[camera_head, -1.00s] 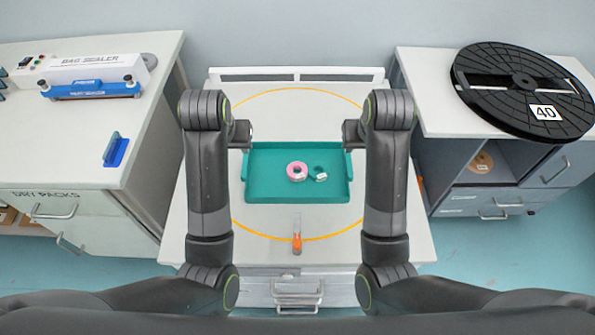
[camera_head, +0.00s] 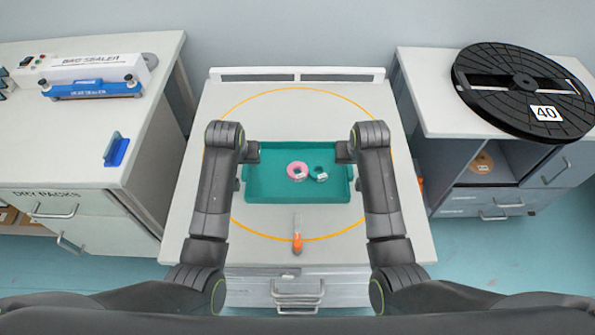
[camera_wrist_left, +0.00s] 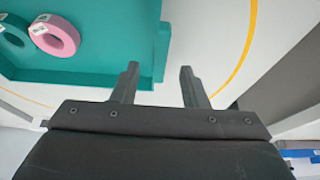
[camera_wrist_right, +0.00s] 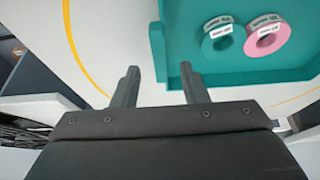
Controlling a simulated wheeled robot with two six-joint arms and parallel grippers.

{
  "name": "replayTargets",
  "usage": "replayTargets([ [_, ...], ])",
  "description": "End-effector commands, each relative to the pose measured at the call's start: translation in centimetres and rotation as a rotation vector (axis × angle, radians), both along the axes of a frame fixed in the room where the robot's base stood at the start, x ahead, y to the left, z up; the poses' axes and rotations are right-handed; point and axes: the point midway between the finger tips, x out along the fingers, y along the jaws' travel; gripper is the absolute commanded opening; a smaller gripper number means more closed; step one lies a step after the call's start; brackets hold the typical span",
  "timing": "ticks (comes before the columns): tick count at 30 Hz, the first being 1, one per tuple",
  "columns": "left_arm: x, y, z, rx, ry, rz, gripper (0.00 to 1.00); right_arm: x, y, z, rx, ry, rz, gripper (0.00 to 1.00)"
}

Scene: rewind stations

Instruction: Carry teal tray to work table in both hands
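The teal tray (camera_head: 270,196) lies on a white table (camera_head: 330,251) inside a yellow ring. It holds a pink roll (camera_head: 297,171) and a teal roll (camera_head: 318,174), both also in the wrist views. My left gripper (camera_head: 251,152) is at the tray's left side, and my right gripper (camera_head: 345,152) is at its right side. In the left wrist view the open fingers (camera_wrist_left: 158,78) point at the tray's side wall (camera_wrist_left: 161,52). In the right wrist view the open fingers (camera_wrist_right: 158,78) likewise face the opposite wall (camera_wrist_right: 158,50). Contact with the walls cannot be told.
An orange-handled tool (camera_head: 297,242) lies in front of the tray. A bag sealer (camera_head: 92,75) and a blue holder (camera_head: 116,150) stand on the left counter (camera_head: 60,140). A large black reel (camera_head: 490,105) lies on the right cabinet. The table around the tray is mostly clear.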

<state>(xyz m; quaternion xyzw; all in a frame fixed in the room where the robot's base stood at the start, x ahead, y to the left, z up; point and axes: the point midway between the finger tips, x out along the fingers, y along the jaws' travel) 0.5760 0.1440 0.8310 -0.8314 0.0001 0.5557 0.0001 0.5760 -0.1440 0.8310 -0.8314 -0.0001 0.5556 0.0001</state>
Motion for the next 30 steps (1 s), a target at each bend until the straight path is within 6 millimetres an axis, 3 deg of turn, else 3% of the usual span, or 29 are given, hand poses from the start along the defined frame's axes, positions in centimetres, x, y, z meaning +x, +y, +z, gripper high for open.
replayTargets([
  [10,1.5,0.0,-3.6,0.001,0.002,0.0,0.4,1.5,0.0,-3.6,-0.001,0.002,0.0,0.4],
  [23,1.7,0.0,-4.1,0.0,-0.001,0.001,0.4,1.7,0.0,-4.1,0.0,0.0,0.0,0.4],
  [30,1.7,0.0,-4.1,0.0,0.0,0.0,0.11,1.7,0.0,-4.1,0.0,0.0,0.0,0.11],
])
